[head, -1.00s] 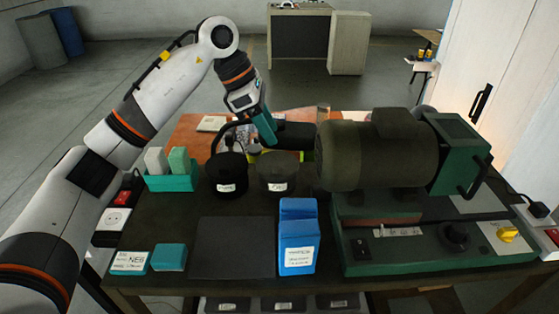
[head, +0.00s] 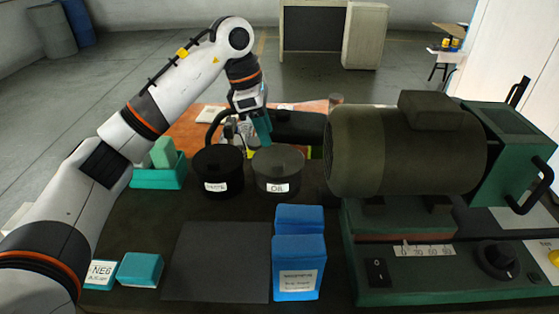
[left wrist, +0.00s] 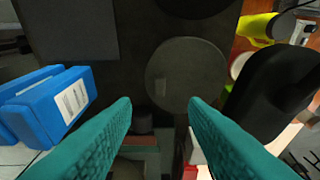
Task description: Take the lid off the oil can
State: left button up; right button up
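The oil can (head: 292,176) is a dark round pot with a white OIL label, standing on the dark bench. My left gripper (head: 262,128) hangs above and behind the can in the head view. Its teal fingers are spread with nothing between them in the left wrist view (left wrist: 160,112). My right gripper is not in view.
A similar black labelled pot (head: 218,168) stands just left of the can. A large motor grinder (head: 400,150) stands close on the right. Blue containers (head: 298,255) and a dark flat mat (head: 218,262) are in front. A teal holder (head: 158,178) is at left.

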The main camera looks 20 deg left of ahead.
aim_at(277, 164)
pick_arm(q)
jog(key=x, duration=0.3)
jog(key=shift+s+d+p, duration=0.15)
jog(key=shift+s+p, duration=0.1)
jog(key=shift+p, duration=0.15)
jog(key=shift+w+d+f+p, duration=0.1)
jog(key=shift+f+p, duration=0.1)
jog(key=shift+f, duration=0.1)
jog(key=shift+w+d+f+p, duration=0.1)
jog(key=shift+w+f+p, duration=0.1)
jog(key=shift+f, duration=0.15)
jog(key=p+x, duration=0.1)
jog(key=x, duration=0.2)
jog(key=shift+f+p, duration=0.25)
jog(key=shift+p, duration=0.1)
jog(key=shift+w+d+f, duration=0.1)
jog(key=shift+f, duration=0.3)
jog(key=shift+c, duration=0.6)
grip_shut()
